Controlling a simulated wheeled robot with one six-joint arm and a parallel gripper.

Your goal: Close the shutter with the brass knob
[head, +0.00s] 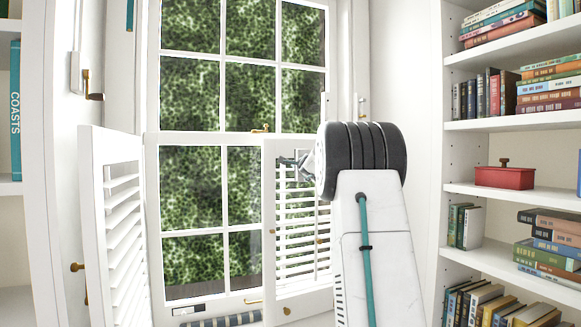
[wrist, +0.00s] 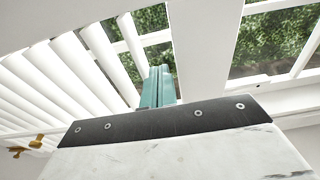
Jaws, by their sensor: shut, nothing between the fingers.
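The right white louvred shutter (head: 270,215) stands partly open across the right side of the window. The left white louvred shutter (head: 90,190) is swung out toward me, with a brass knob (head: 77,267) on its edge. Small brass fittings (head: 287,311) show low on the right shutter; I cannot tell whether one is a knob. My gripper (head: 303,160) is at the upper part of the right shutter, partly hidden by my wrist. In the wrist view its teal fingers (wrist: 158,87) are together and empty, close to white slats (wrist: 50,75); contact is unclear. A brass fitting (wrist: 30,147) shows lower left.
The paned window (head: 190,180) shows green foliage behind. A bookshelf (head: 500,190) with books and a red box (head: 504,176) stands at right. Another bookcase (head: 25,220) is at far left. A striped cushion (head: 222,320) lies below the window. Free room lies between the shutters.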

